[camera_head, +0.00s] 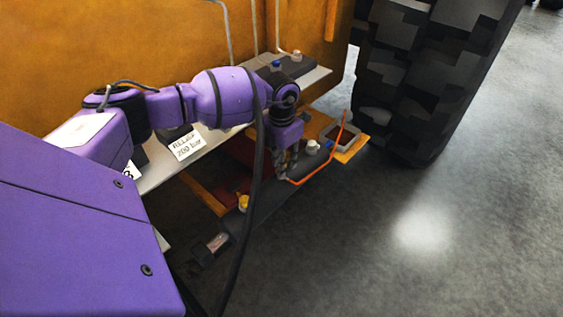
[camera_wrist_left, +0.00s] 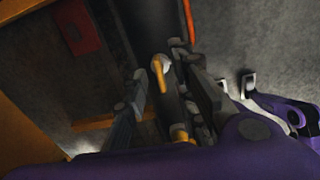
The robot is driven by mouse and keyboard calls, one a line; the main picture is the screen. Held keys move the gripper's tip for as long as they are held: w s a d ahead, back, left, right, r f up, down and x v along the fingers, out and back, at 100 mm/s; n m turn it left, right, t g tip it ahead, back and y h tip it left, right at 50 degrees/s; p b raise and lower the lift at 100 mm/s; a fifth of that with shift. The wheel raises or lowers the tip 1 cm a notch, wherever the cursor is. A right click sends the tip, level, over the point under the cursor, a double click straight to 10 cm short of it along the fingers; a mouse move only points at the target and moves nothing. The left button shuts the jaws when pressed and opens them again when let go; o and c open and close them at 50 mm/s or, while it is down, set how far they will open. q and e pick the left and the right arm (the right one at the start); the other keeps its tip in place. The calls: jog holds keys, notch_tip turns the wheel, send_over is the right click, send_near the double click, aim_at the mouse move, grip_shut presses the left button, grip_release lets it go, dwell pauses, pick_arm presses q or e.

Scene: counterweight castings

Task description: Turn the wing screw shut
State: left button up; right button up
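My left gripper (camera_head: 284,170) points down over a dark bar-shaped block (camera_head: 262,198) at the machine's foot. In the left wrist view its two fingers (camera_wrist_left: 158,72) stand apart. A pale round piece with a yellow-orange stem (camera_wrist_left: 158,74) shows between the fingers. It may be the wing screw, but I cannot tell for sure. Whether a finger touches it is also unclear. In the head view the gripper hides the part of the block beneath it. A white cap (camera_head: 312,147) and a yellow cap (camera_head: 243,202) stand on the block.
A bent orange rod (camera_head: 325,160) runs just right of the gripper. A grey shelf (camera_head: 168,170) with a "RELIEF 200 bar" label (camera_head: 187,144) lies behind my arm. A large black tyre (camera_head: 425,75) stands at the right. The grey floor (camera_head: 420,240) at the front right is clear.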

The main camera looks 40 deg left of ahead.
pick_arm(q)
jog(key=shift+f, duration=0.1)
grip_shut()
